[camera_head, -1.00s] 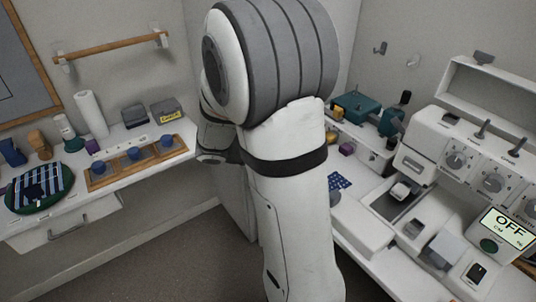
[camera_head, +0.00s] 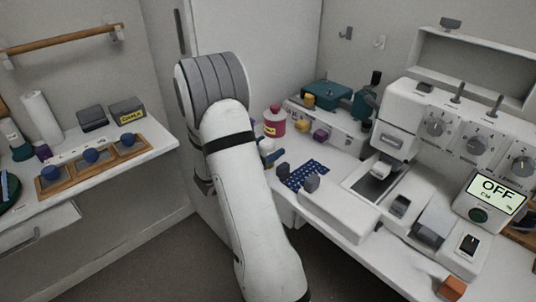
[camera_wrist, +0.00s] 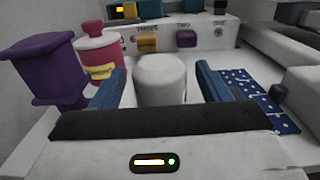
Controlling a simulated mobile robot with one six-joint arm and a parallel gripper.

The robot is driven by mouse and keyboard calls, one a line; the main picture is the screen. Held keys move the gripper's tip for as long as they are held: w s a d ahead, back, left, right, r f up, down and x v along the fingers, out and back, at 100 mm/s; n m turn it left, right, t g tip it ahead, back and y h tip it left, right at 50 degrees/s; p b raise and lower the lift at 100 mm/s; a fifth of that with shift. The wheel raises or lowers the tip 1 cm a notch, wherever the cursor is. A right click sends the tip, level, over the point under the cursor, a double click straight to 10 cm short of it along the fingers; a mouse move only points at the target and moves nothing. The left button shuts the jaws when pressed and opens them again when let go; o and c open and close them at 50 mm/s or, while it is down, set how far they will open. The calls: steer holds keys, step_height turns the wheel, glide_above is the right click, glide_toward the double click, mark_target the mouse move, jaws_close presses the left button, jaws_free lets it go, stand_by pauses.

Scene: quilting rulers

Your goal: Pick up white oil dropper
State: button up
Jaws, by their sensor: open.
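A white rounded object (camera_wrist: 160,78), likely the white oil dropper, stands on the white table in the wrist view. My gripper (camera_wrist: 160,70) is open, with one blue finger on each side of it and gaps showing on both sides. The object's lower part is hidden behind the dark front of my gripper. In the head view my gripper (camera_head: 270,155) is small, low over the table left of the blue dotted cloth, and the white object cannot be made out there.
A purple spool-like object (camera_wrist: 45,70) stands close outside the left finger. A pink lidded jar (camera_wrist: 98,50) is behind it. A blue dotted cloth (camera_wrist: 262,98) lies right of the right finger. A sewing machine (camera_head: 405,120) stands at the right.

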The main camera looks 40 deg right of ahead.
steer(key=shift+w+d, duration=0.1)
steer(key=shift+d, duration=0.85)
steer(key=c, duration=0.8)
steer(key=shift+r, duration=0.1)
step_height(320, 180, up, 10)
steer(key=shift+f+p, duration=0.1)
steer(key=shift+p, duration=0.85)
